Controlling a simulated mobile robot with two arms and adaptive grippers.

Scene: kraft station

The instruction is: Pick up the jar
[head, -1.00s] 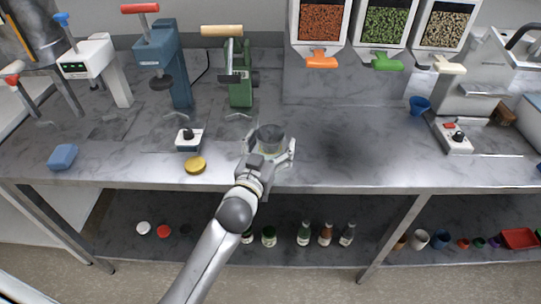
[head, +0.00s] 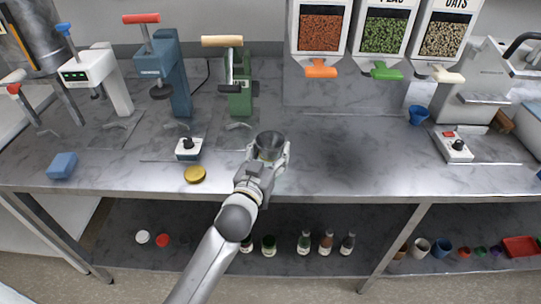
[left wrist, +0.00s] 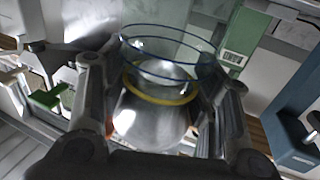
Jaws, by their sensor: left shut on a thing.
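The jar (head: 270,144) is a clear, dark-looking glass jar near the front middle of the metal counter in the head view. In the left wrist view the jar (left wrist: 165,65) shows transparent walls with blue rim lines and a yellow ring lower down. My left gripper (head: 268,156) has its fingers on both sides of the jar and is shut on it. The fingers also flank the jar in the left wrist view (left wrist: 160,105). Whether the jar's base touches the counter is hard to tell. My right gripper is not in view.
Green (head: 238,85) and blue (head: 165,75) presses stand behind. The counter (head: 340,160) right of the jar is clear. Several bottles stand on the lower shelf.

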